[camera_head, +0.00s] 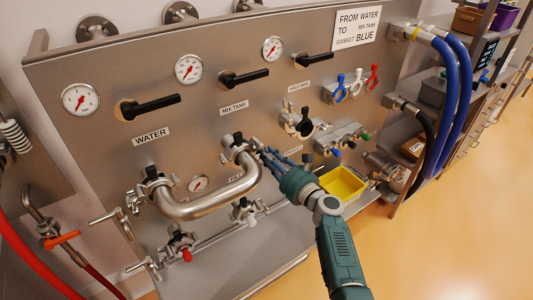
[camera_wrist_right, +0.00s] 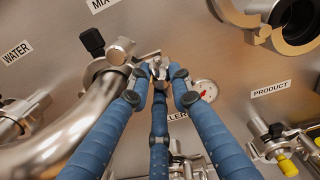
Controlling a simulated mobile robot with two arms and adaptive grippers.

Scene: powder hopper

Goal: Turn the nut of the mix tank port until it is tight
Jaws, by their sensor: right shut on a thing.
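A bent steel pipe (camera_head: 215,203) joins the WATER port (camera_head: 152,180) to the MIX TANK port (camera_head: 236,147) on the steel panel. A clamp with a black knob (camera_wrist_right: 93,41) sits around the pipe's end at the mix tank port. My right gripper (camera_head: 262,150) reaches in from the lower right, fingers at the right side of this clamp. In the wrist view, its blue fingers close together on the small metal nut (camera_wrist_right: 159,68) of the clamp. The fingertips hide most of the nut, so how tight it is cannot be told. My left gripper is not in view.
Black valve handles (camera_head: 245,78) and gauges (camera_head: 189,69) stand out above the pipe. Other clamped ports (camera_head: 300,122) lie to the right. A yellow bin (camera_head: 343,184) stands behind my right wrist. Blue hoses (camera_head: 462,100) hang at the right; the floor there is clear.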

